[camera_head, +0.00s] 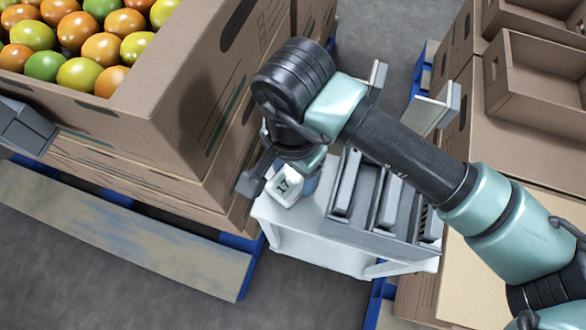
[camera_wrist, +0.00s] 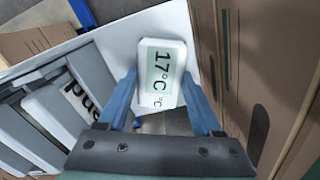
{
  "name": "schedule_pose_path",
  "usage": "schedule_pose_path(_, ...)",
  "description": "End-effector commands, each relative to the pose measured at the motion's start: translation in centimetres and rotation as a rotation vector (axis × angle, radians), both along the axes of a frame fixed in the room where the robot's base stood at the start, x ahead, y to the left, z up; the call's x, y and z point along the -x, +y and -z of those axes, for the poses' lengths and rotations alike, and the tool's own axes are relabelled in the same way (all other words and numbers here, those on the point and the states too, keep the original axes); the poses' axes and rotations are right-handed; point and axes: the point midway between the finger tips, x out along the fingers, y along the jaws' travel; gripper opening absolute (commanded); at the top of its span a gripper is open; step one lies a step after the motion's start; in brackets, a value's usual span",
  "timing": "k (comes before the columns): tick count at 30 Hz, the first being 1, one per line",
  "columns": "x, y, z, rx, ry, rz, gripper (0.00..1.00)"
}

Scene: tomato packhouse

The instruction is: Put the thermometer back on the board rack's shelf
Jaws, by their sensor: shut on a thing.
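The thermometer (camera_head: 284,187) is a small white block with a greenish display reading 17 °C. In the wrist view the thermometer (camera_wrist: 162,75) sits between the two blue fingers of my gripper (camera_wrist: 160,95), which is shut on it. In the head view my gripper (camera_head: 298,180) is mostly hidden behind its own wrist. The grey board rack (camera_head: 352,225), with upright slots holding several boards, stands to the right of the thermometer. In the wrist view the rack (camera_wrist: 22,128) is at the left. I cannot tell whether the thermometer touches the white surface (camera_head: 300,220) below.
A tall cardboard crate of tomatoes (camera_head: 190,90) stands close on the left, on a pallet (camera_head: 150,245). Empty cardboard trays (camera_head: 540,95) are stacked at the right. Bare white surface shows left of the rack; grey floor (camera_head: 300,305) lies in front.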

Motion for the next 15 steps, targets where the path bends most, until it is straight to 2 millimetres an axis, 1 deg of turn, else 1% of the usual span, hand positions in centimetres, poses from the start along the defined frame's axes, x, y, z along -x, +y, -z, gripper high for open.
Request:
schedule_pose_path(6,-0.02,-0.01,0.39,0.001,-0.001,0.0,0.0)
schedule_pose_path(7,-0.01,0.01,0.29,0.0,0.0,0.0,0.7)
schedule_pose_path(11,-0.01,0.02,0.23,0.0,0.0,0.0,0.94)
schedule_pose_path(12,-0.01,0.02,0.23,0.0,0.0,0.0,0.97)
schedule_pose_path(15,-0.01,0.02,0.23,0.0,0.0,0.0,0.97)
